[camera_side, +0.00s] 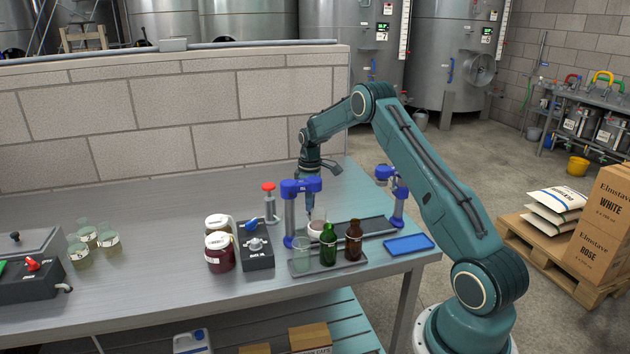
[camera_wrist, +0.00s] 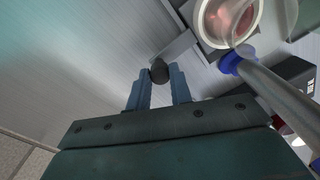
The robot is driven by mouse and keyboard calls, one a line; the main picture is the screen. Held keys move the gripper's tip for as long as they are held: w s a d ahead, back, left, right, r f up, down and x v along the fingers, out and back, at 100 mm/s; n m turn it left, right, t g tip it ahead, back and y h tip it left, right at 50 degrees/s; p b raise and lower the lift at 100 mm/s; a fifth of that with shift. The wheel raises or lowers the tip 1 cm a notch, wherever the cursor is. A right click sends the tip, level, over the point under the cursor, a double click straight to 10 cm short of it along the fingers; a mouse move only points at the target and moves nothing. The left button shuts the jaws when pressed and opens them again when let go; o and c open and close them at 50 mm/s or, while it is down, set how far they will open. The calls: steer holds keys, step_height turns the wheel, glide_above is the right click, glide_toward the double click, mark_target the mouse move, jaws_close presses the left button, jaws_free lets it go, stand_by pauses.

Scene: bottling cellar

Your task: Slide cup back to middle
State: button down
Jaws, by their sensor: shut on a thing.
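The white cup (camera_side: 315,229) sits on the grey slide track (camera_side: 361,229), close to the left blue-topped post (camera_side: 289,215). In the wrist view the cup (camera_wrist: 204,22) is at the top right, with a pale rim and something reddish inside. My gripper (camera_side: 310,209) is low beside the cup, partly hidden by the blue clamp head. In the wrist view my gripper (camera_wrist: 160,88) is shut on a dark round knob (camera_wrist: 159,70). A grey bar (camera_wrist: 177,47) runs from the knob toward the cup. My fingers are apart from the cup.
A tray (camera_side: 327,269) in front holds a clear glass, a green bottle (camera_side: 329,245) and a brown bottle (camera_side: 353,242). A black box (camera_side: 256,246) and red jars (camera_side: 220,255) stand left. A second blue post (camera_side: 398,200) is right. A blue mat (camera_side: 408,245) lies front right.

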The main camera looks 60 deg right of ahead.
steer(key=s+d, duration=0.6)
steer(key=c, duration=1.3)
jaws_free()
steer(key=shift+o, duration=0.2)
steer(key=shift+r, duration=0.1)
step_height(320, 180, up, 14)
steer(key=shift+d, duration=0.2)
steer(key=shift+a, duration=0.1)
